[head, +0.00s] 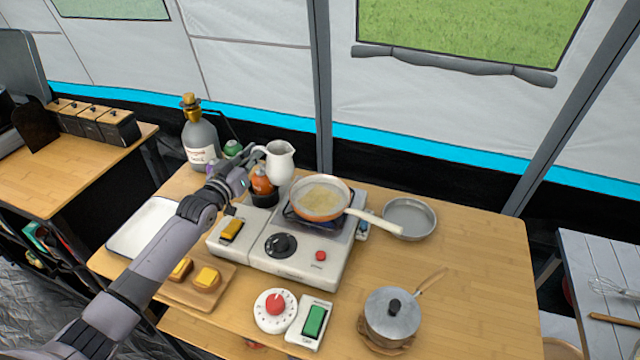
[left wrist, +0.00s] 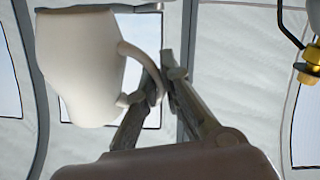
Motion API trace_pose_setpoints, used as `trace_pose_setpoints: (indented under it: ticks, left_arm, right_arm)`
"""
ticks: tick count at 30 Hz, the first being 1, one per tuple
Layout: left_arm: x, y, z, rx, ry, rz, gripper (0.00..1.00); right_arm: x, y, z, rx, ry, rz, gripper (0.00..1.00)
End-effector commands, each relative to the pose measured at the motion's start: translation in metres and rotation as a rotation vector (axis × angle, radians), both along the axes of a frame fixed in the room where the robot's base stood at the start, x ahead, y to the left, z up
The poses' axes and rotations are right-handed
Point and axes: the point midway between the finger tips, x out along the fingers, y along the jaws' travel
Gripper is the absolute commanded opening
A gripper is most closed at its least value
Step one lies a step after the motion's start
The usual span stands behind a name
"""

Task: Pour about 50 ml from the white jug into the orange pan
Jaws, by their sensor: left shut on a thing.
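The white jug (head: 280,161) is held up in the air, about upright, just left of and behind the orange pan. My left gripper (head: 250,158) is shut on the jug's handle; in the left wrist view the fingers (left wrist: 160,88) close around the handle of the jug (left wrist: 78,65). The orange pan (head: 321,199) sits on the burner of the stove, with a pale yellowish content inside and its light handle pointing right. The inside of the jug is hidden. My right gripper is not in view.
The stove (head: 290,262) carries a dark knob and a red button. A large bottle (head: 200,138) and an orange-brown bottle (head: 262,181) stand near my left gripper. A grey pan (head: 409,216) lies right of the stove, and a lidded pot (head: 390,314) stands in front.

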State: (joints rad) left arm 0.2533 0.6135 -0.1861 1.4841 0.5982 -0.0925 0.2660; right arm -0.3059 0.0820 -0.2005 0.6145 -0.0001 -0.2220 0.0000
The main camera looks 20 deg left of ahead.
Motion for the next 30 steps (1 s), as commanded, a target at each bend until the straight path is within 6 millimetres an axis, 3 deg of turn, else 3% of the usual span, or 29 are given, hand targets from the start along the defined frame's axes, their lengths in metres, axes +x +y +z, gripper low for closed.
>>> trace_pose_setpoints:
  ticks: [6, 14, 30]
  left_arm:
    - [0.0, -0.009, 0.006, 0.118, -0.001, 0.0, 0.0]
    - [0.0, -0.023, 0.022, 0.291, 0.006, 0.003, 0.0]
    - [0.002, -0.061, 0.041, 0.643, 0.017, 0.003, 0.0]
  right_arm:
    - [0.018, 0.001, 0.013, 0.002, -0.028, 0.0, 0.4]
    - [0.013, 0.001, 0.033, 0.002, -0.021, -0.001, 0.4]
    - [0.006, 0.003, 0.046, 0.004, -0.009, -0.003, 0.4]
